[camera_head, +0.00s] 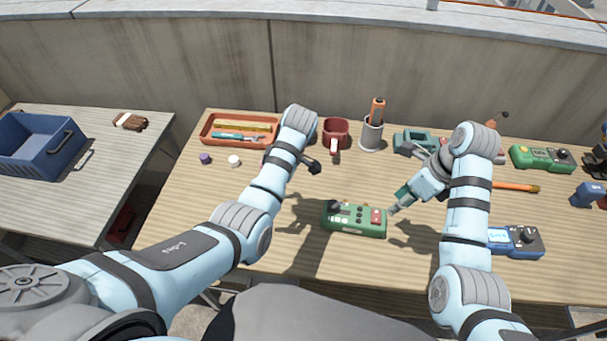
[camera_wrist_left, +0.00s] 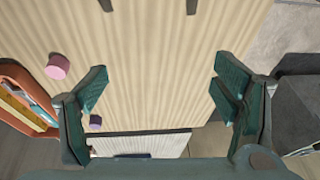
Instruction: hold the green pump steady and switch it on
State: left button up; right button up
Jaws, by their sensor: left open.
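The green pump (camera_head: 355,219), a small green box with a dark knob at its left, dark buttons and a red one at its right, sits on the table's front middle. My right gripper (camera_head: 394,208) reaches down at its right end; I cannot tell whether it touches, or how its jaws stand. My left gripper is mostly hidden behind its arm in the head view. In the left wrist view it (camera_wrist_left: 158,92) is open and empty above bare table, away from the pump, which is not seen there. A second green device (camera_head: 541,157) lies at the back right.
A red mug (camera_head: 336,132) and a grey holder (camera_head: 371,135) stand behind. A blue meter (camera_head: 515,241) lies right. The table front-left is clear.

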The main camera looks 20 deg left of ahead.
aim_at(325, 209)
pick_arm(q)
jog(key=w+d+r+m+t+h, duration=0.1)
jog(key=d+r+h, duration=0.15)
jog(key=d, duration=0.45)
jog(key=w+d+r+t+h, duration=0.1)
jog(key=w+d+r, duration=0.1)
jog(key=d+r, duration=0.3)
jog(key=f, duration=1)
jog(key=d+f, duration=0.1)
jog(key=f, duration=0.4)
jog(key=shift+c, duration=0.4)
